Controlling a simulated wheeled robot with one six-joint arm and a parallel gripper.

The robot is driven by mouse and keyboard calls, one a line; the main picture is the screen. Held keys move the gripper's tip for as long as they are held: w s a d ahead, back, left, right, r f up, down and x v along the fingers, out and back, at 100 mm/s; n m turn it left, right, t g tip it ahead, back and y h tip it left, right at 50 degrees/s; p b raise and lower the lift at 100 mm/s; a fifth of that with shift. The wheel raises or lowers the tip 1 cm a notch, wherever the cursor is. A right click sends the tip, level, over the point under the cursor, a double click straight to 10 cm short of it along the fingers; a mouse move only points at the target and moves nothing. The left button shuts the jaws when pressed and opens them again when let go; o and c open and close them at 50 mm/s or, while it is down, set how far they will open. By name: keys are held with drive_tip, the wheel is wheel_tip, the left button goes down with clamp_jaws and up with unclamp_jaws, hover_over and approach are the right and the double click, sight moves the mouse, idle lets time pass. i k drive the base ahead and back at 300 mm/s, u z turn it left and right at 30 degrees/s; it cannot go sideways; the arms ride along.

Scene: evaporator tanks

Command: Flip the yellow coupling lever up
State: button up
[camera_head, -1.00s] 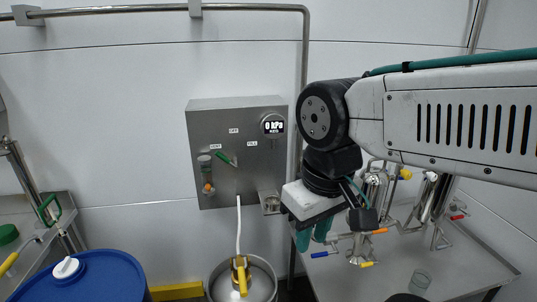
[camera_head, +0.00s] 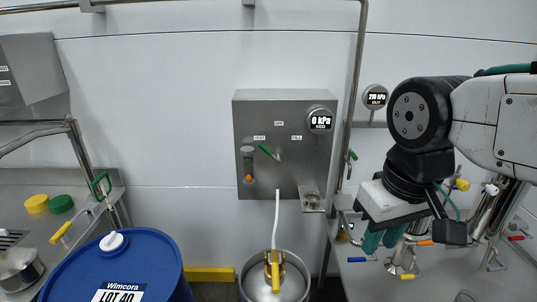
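The yellow coupling lever (camera_head: 275,279) points down on the front of a brass coupling (camera_head: 268,262). The coupling sits on top of a round steel vessel (camera_head: 246,285) at the bottom centre, and a white hose (camera_head: 277,215) runs from it up to the grey panel. My gripper (camera_head: 383,243) hangs to the right of the lever and higher in the picture, well apart from it. Its two teal fingers point down with a gap between them, and nothing shows between them.
The grey control panel (camera_head: 250,170) on the wall has a green lever and a 0 kPa gauge. A blue drum (camera_head: 150,265) stands left of the vessel. A steel table (camera_head: 355,280) with pipes and coloured valve handles is at right. A steel bench is at left.

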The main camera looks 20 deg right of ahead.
sight(276, 283)
drive_tip(key=k, duration=1.35)
drive_tip(key=u, duration=0.25)
drive_tip(key=i, duration=0.95)
drive_tip(key=z, duration=0.15)
